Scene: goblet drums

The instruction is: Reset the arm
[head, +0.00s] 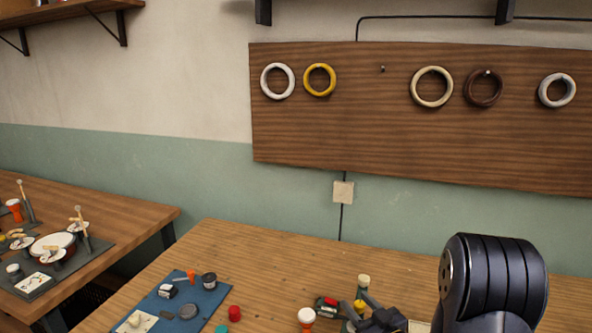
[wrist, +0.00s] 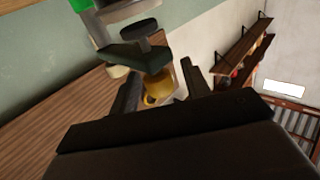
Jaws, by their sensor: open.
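My arm (head: 492,280) rises at the lower right of the head view as a dark, ribbed joint. My gripper (wrist: 160,88) shows in the wrist view with its two dark fingers apart. A small yellow object (wrist: 157,90) appears beyond and between the fingers. I cannot tell how far off it is, and no grip on it shows. In the head view I cannot make out the gripper for certain.
The wooden table (head: 265,262) bears a blue mat (head: 205,297) with small parts, a red cap (head: 234,313) and a white-topped orange goblet drum (head: 306,318). A dark green fixture (wrist: 138,55) stands close beyond my fingers. Rings hang on a wall board (head: 400,140).

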